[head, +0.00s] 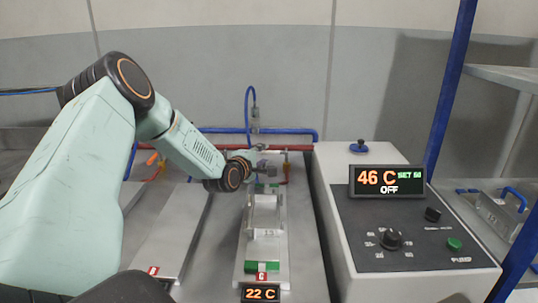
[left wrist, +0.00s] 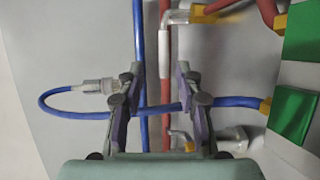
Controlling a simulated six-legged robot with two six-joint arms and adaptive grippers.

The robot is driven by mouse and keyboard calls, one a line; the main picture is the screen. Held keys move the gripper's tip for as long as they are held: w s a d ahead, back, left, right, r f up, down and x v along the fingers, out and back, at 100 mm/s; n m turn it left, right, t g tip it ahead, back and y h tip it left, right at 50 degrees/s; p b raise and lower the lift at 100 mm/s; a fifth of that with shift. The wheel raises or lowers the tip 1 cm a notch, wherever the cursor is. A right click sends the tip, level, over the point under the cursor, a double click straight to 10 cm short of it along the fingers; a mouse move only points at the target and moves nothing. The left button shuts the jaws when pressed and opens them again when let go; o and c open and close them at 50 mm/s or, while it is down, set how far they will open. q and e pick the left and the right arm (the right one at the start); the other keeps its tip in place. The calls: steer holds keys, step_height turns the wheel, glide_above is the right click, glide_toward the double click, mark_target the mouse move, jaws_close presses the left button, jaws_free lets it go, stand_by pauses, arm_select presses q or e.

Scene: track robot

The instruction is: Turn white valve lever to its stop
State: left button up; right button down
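A white sleeve-like piece (left wrist: 164,55), which looks like the white valve lever, lies along the red pipe (left wrist: 165,115) in the left wrist view. Its pivot is not clear. It appears between and beyond the fingertips of my left gripper (left wrist: 159,72). The fingers are spread apart with nothing gripped, one on each side of the pipe. In the head view my left gripper (head: 263,163) is at the back of the bench, near the red pipe (head: 300,147), and its wrist hides part of the pipework. I cannot make out the lever there. My right gripper is not in view.
A blue hose (left wrist: 45,98) with a grey connector (left wrist: 95,87) passes close to the fingers. A blue pipe (left wrist: 138,30) runs beside the red one. A control box (head: 400,225) stands right of a white fixture plate (head: 265,225). A blue post (head: 450,85) rises farther right.

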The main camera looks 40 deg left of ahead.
mark_target(268, 153)
arm_select(q)
steer(key=w, duration=0.1)
steer(key=w+a+f, duration=0.1)
steer(key=w+f+b, duration=0.1)
steer(key=w, duration=0.1)
steer(key=shift+a, duration=0.4)
steer(key=shift+w, duration=0.3)
steer(key=shift+w+d+r, duration=0.15)
steer(key=shift+w+r, duration=0.05)
steer(key=shift+r, duration=0.15)
steer(key=shift+w+a+f, duration=0.3)
steer(key=shift+s+d+r, duration=0.15)
steer(key=shift+r, duration=0.1)
steer(key=c, duration=0.4)
jaws_close()
